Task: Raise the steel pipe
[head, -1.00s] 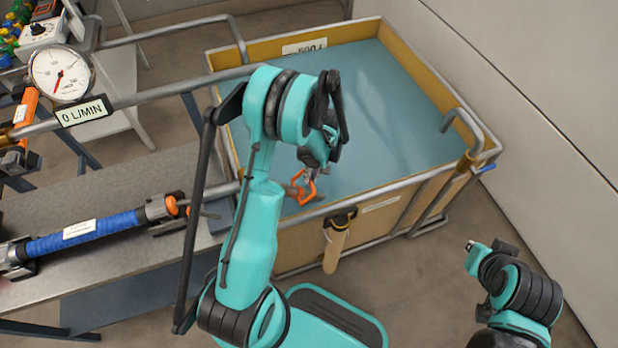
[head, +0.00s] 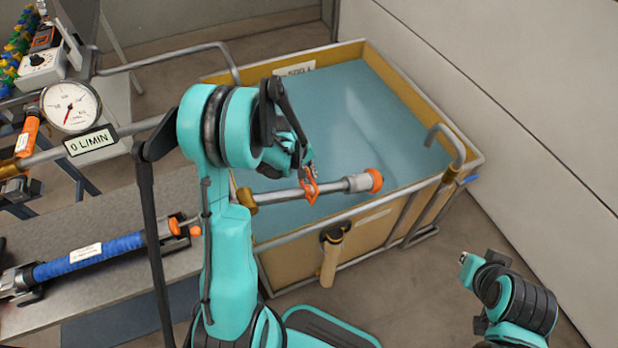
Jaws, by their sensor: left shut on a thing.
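The steel pipe (head: 281,195) is a grey tube with a brass-coloured collar at its left end and a grey fitting with an orange cap at its right end. It lies nearly level in the picture, across the near side of the water tank. My left gripper (head: 310,187), with orange fingers, is shut on the pipe right of its middle. My left arm stands in front of the area left of the pipe, so I cannot tell whether the collar joins anything there.
The water-filled tank (head: 479,160) has yellow walls and a grey tube frame. A blue-sleeved tool (head: 110,251) lies on the grey bench (head: 60,318) at left. A gauge (head: 70,105) and a "0 L/MIN" display (head: 91,141) stand behind it.

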